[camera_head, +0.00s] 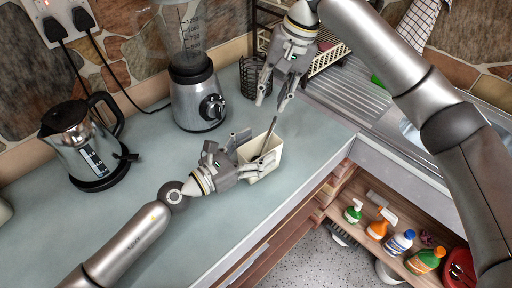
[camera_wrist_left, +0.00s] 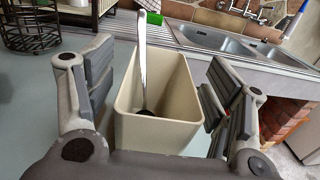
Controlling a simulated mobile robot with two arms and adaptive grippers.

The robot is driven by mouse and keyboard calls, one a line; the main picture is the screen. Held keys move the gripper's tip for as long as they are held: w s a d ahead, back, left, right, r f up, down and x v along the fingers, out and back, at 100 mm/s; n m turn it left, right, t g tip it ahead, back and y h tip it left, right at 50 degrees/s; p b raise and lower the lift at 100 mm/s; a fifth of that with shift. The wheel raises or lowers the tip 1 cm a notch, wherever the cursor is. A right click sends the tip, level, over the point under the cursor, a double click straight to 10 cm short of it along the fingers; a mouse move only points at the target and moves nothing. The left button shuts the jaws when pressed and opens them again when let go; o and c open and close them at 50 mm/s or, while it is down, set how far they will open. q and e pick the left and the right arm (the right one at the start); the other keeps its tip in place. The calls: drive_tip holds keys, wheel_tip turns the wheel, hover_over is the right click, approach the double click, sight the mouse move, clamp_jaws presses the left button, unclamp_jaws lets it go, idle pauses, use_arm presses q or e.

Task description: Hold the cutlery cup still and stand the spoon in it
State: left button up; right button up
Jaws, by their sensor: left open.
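The cream rectangular cutlery cup (camera_head: 264,168) stands upright on the counter. In the left wrist view the cup (camera_wrist_left: 160,134) sits between the fingers of my left gripper (camera_wrist_left: 165,92), which are open, one on each side. My left gripper (camera_head: 250,155) hides part of the cup in the head view. The metal spoon (camera_head: 269,136) stands in the cup, bowl down and handle sticking out above the rim; it also shows in the left wrist view (camera_wrist_left: 141,55). My right gripper (camera_head: 271,104) is above the cup, fingers apart and empty, close to the top of the handle.
A blender (camera_head: 198,100) and a kettle (camera_head: 84,145) stand at the back and left of the counter. A black wire basket (camera_head: 254,78) and a dish rack (camera_head: 325,60) are behind the cup. The counter's front edge is close on the right; an open shelf with bottles lies below.

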use_arm(q)
drive_tip(key=v, duration=1.2)
